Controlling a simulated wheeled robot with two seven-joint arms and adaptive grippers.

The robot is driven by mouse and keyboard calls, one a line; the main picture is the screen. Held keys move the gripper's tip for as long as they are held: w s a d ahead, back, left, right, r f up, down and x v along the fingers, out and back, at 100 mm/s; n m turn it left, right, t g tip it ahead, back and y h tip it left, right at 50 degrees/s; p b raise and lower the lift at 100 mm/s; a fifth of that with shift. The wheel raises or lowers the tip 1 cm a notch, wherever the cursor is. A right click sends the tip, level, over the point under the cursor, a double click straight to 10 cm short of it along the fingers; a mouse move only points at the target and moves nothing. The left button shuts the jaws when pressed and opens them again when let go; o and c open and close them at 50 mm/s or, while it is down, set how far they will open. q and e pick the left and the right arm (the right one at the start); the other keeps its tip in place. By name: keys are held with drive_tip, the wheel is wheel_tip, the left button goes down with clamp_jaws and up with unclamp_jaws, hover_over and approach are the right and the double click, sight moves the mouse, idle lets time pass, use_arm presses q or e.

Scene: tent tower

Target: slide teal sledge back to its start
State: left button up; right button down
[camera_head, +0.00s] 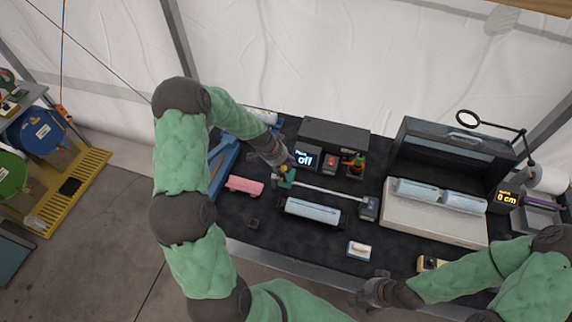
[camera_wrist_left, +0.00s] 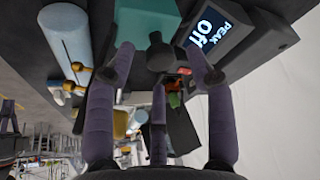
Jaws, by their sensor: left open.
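The teal sledge (camera_head: 287,178) sits at the left end of a pale rail (camera_head: 330,193) on the dark table. In the left wrist view its teal block (camera_wrist_left: 147,18) is just beyond the fingers, with a dark knob (camera_wrist_left: 160,55) in front of it. My left gripper (camera_head: 281,163) reaches down at the sledge. In the left wrist view its fingers (camera_wrist_left: 160,62) are apart on either side of the knob, not visibly closed on it. My right gripper (camera_head: 370,293) is at the table's front edge, away from the sledge; its fingers are too small to judge.
A display reading "Peak off" (camera_head: 305,159) stands close behind the left gripper. A dark block (camera_head: 369,208) is at the rail's right end. A pale blue cylinder (camera_head: 313,210) lies in front of the rail, and a pink piece (camera_head: 244,185) lies to the left.

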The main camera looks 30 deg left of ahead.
use_arm(q)
drive_tip(key=shift+x, duration=0.95)
drive_tip(key=shift+r, duration=0.1)
clamp_jaws()
